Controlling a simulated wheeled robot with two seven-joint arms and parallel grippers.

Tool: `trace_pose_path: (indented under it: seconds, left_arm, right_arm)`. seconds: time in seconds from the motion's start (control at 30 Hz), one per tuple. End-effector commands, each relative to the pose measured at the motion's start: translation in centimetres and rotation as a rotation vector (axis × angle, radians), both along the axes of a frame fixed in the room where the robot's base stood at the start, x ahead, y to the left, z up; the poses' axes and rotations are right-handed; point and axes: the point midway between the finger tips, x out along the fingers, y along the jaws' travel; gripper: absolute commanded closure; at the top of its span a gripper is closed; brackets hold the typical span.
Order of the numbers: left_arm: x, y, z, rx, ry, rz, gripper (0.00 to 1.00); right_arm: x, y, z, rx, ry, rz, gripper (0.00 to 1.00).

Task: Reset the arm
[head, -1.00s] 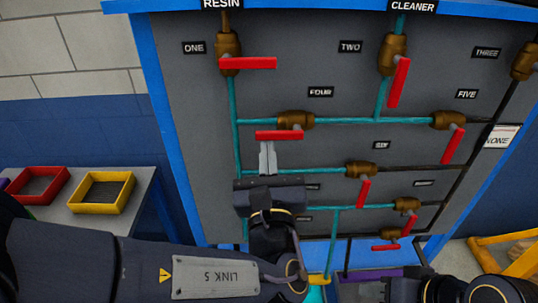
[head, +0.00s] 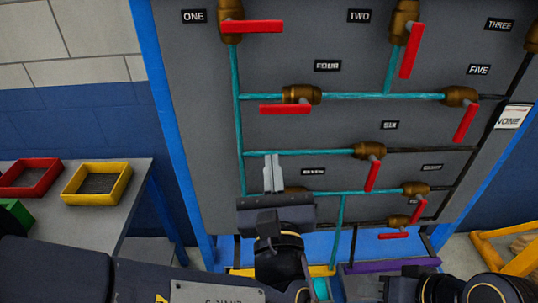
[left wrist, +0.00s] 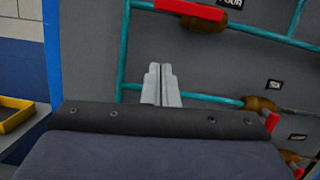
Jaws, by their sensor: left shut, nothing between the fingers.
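My left gripper (head: 273,174) is shut and empty in front of the grey valve panel (head: 290,58). Its fingertips show below valve four's red handle (head: 285,109), apart from it, and overlap the teal pipe in the picture. In the left wrist view the shut fingers (left wrist: 161,85) point up at the panel, below a red handle (left wrist: 189,10). That handle lies level. My right arm shows at the bottom right of the head view; its fingers are not visible.
Valve one (head: 230,22) has a level red handle; valve two (head: 404,22) has a tilted handle. A yellow tray (head: 96,184) and a red tray (head: 30,178) sit on a table at left. A yellow frame (head: 512,251) stands at lower right.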

Motion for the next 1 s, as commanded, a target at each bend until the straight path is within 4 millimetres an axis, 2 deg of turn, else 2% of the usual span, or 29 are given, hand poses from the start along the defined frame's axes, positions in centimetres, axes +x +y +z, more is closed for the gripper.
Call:
trace_pose_path:
  seconds: [0.1,0.3,0.53,0.63,0.67,0.77,0.87,0.93,1.0]
  left_arm:
    - [-2.6,-0.1,-0.8,0.0,-0.001,-0.005,1.0]
    - [-5.1,-0.1,-1.3,0.001,0.0,-0.003,1.0]
    - [-5.7,0.2,-1.4,-0.001,0.004,0.006,1.0]
    - [-4.8,1.8,-1.9,-0.038,0.047,0.049,1.0]
    - [-4.3,2.8,-2.2,-0.06,0.073,0.075,1.0]
    - [-2.6,7.8,-4.2,-0.184,0.202,0.209,1.0]
    - [-1.8,14.4,-7.6,-0.398,0.372,0.401,1.0]
    - [-2.6,19.0,-10.5,-0.596,0.487,0.555,1.0]
    - [-4.6,22.8,-13.7,-0.846,0.592,0.724,1.0]
  right_arm:
    - [0.0,0.0,-0.8,0.0,0.0,0.0,0.64]
    - [0.0,0.0,-1.3,0.0,0.0,0.0,0.64]
    - [0.0,0.0,-1.4,0.0,0.0,0.0,0.64]
    - [0.0,0.0,-1.4,0.0,0.0,0.0,0.64]
    - [0.0,0.0,-1.4,0.0,0.0,0.0,0.64]
    - [0.0,0.0,-1.4,0.0,0.0,0.0,0.64]
    - [0.0,0.0,-1.4,0.0,0.0,0.0,0.64]
    - [0.0,0.0,-1.4,0.0,0.0,0.0,0.64]
    - [0.0,0.0,-1.4,0.0,0.0,0.0,0.64]
